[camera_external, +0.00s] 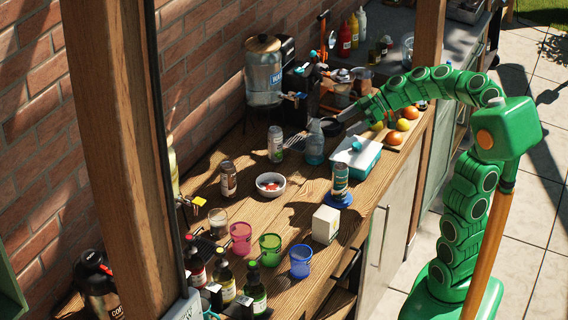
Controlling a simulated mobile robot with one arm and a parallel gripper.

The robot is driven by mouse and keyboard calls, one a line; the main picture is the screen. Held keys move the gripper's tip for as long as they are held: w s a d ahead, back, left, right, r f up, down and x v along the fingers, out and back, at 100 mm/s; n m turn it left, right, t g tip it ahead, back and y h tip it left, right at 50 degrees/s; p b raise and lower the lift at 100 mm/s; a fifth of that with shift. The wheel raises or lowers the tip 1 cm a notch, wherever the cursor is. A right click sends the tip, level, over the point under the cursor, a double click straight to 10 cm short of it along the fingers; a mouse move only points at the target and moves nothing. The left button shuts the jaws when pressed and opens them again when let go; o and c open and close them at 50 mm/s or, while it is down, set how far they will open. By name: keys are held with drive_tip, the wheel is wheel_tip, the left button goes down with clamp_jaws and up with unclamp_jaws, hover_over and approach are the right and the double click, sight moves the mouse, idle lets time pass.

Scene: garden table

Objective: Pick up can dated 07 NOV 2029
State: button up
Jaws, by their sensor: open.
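A blue-labelled can (340,178) stands upright on a round blue base near the front edge of the wooden table. Another can-like container (275,144) with a pale label stands upright further back, left of the fork. No date print is readable on either, so I cannot tell which one is dated 07 NOV 2029. My green arm reaches in from the right. My gripper (358,109) is over the back right of the table, beyond and above the blue-white box, apart from both cans. Its fingers are small and partly lost against the clutter; nothing visible is held.
A blue-white box (357,153) and a tray of fruit (403,125) lie below my arm. A white bowl (270,185), a brown jar (228,178), a white carton (326,224), coloured cups (270,248) and dark bottles (224,276) crowd the table. A wooden post (115,150) blocks the left.

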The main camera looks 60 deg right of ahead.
drive_tip(key=w+f+m+t+h, duration=0.15)
drive_tip(key=w+m+h, duration=0.3)
drive_tip(key=w, duration=0.55)
wheel_tip(320, 180, up, 3)
drive_tip(key=m+t+h, duration=0.3)
drive_tip(key=m+h, duration=0.4)
drive_tip(key=h, duration=0.1)
hover_over(281, 136)
drive_tip(key=s+a, duration=0.2)
drive_tip(key=s, duration=0.2)
drive_tip(key=shift+n+g+y, duration=0.25)
wheel_tip(281, 136, down, 14)
drive_tip(key=shift+s+r, duration=0.1)
drive_tip(key=shift+d+x, duration=0.2)
drive_tip(key=shift+x, duration=1.75)
drive_tip(key=shift+d+x, duration=0.2)
drive_tip(key=shift+x, duration=1.75)
drive_tip(key=shift+s, duration=0.1)
drive_tip(key=c, duration=1.2)
drive_tip(key=shift+r, duration=0.1)
drive_tip(key=shift+c, duration=0.2)
